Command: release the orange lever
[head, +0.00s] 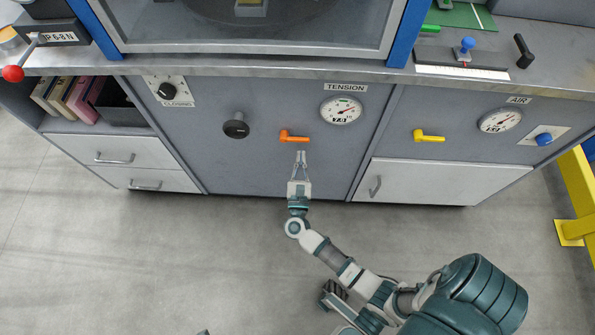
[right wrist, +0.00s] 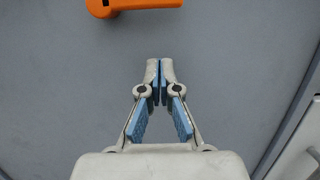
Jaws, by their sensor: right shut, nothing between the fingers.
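The orange lever (head: 295,137) sits on the grey cabinet front, below and left of the TENSION gauge. Its handle points to the right, about level. My right gripper (head: 301,154) is just below the lever in the head view, shut and empty, its fingers pointing at the panel. In the right wrist view the orange lever (right wrist: 135,6) is at the top edge, partly cut off. The shut fingertips (right wrist: 160,66) are below it there, with a gap between.
A black knob (head: 236,127) is left of the lever, and the TENSION gauge (head: 341,110) is right of it. A yellow lever (head: 429,136) is further right. A white cupboard door (head: 440,180) is below right. The floor in front is clear.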

